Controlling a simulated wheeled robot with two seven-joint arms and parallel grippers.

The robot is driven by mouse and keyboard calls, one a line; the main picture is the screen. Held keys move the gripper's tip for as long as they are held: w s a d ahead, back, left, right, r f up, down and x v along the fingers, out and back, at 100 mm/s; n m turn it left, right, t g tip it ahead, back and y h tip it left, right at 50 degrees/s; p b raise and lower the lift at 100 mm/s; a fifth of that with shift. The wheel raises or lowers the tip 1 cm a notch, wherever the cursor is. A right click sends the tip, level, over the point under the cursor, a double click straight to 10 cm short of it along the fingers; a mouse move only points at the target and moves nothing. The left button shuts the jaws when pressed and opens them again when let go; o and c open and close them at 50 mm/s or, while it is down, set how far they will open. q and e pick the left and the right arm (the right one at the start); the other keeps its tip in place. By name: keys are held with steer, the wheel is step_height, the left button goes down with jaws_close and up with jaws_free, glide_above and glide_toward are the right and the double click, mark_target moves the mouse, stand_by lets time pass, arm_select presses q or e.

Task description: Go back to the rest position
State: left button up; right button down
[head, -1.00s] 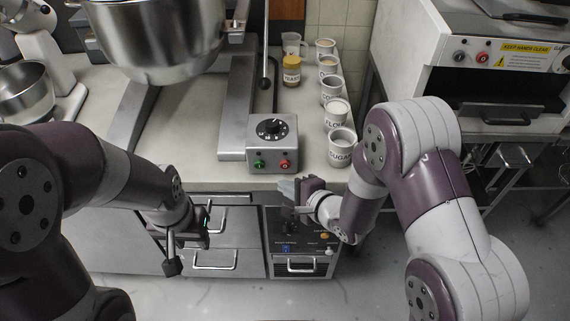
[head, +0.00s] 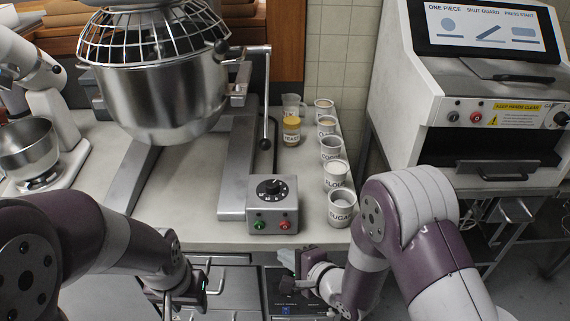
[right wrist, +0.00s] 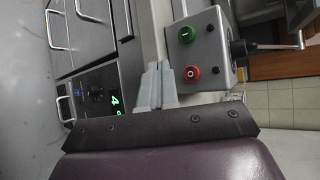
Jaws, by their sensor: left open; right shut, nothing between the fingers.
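My left gripper (head: 186,300) hangs in front of the drawers below the counter edge, at the lower left of the head view. It is open, and I see nothing in it. My right gripper (head: 288,262) is just in front of the counter edge, below the grey control box (head: 272,204). Its pale fingers (right wrist: 155,88) are shut together with nothing between them in the right wrist view. Both arms are bent and held in front of the counter.
The counter (head: 185,228) carries a large mixer bowl (head: 160,95), a smaller steel bowl (head: 28,148) and a row of labelled cups, the nearest marked sugar (head: 342,208). A white machine (head: 480,110) stands at the right. Drawers (head: 228,290) lie under the counter.

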steer(key=s+d+f+n+g+h, duration=0.5)
steer(key=s+d+n+g+h, duration=0.15)
steer(key=d+n, duration=0.4)
steer(key=s+d+r+n+g+h, duration=0.2)
steer(key=s+d+r+n, duration=0.1)
steer(key=s+d+r, duration=0.4)
step_height(320, 180, up, 3)
steer(key=shift+r, duration=0.1)
steer(key=shift+n, duration=0.25)
